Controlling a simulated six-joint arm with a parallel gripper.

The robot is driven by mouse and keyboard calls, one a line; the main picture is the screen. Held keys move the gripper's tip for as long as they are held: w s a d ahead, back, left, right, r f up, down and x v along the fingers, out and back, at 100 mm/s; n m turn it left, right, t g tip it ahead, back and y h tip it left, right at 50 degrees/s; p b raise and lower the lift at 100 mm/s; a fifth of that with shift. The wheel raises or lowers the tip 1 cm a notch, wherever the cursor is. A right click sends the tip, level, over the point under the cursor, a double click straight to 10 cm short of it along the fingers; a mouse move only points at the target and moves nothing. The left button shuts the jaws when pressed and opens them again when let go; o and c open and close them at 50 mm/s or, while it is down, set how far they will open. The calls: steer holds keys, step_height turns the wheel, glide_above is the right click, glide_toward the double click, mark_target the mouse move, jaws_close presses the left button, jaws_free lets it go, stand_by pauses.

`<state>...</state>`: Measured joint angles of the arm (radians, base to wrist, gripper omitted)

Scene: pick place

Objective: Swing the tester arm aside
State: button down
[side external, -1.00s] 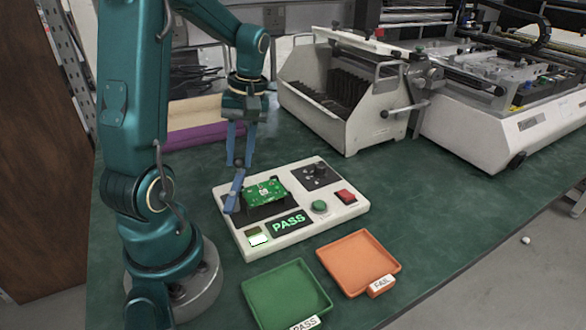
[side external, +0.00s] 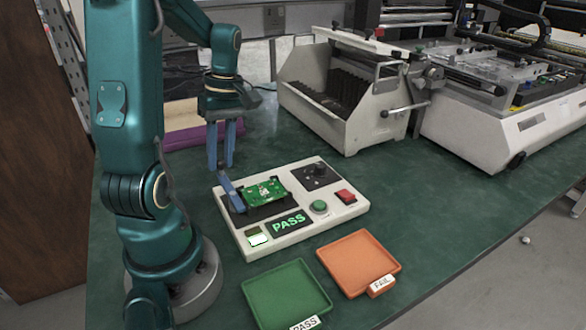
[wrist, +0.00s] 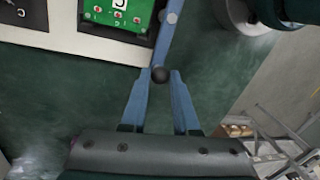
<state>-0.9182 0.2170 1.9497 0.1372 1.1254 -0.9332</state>
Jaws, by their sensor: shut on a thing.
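The tester (side external: 300,222) is a white panel with a lit green PASS display. A green circuit board (side external: 268,191) lies in its dark nest. My gripper (side external: 220,166) points down at the arm's far end. In the wrist view my gripper's two blue fingers (wrist: 160,80) are shut on the knob.
A green PASS tray (side external: 287,292) and an orange FAIL tray (side external: 359,262) lie in front of the tester, both empty. A white rack machine (side external: 345,95) stands behind. The green table is clear to the right of the tester.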

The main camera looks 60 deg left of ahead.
stand_by(0.3)
steer(key=c, duration=0.7)
jaws_free()
steer(key=shift+o, duration=0.2)
steer(key=r, duration=0.5)
steer(key=shift+w+a, duration=0.15)
steer(key=shift+w, duration=0.25)
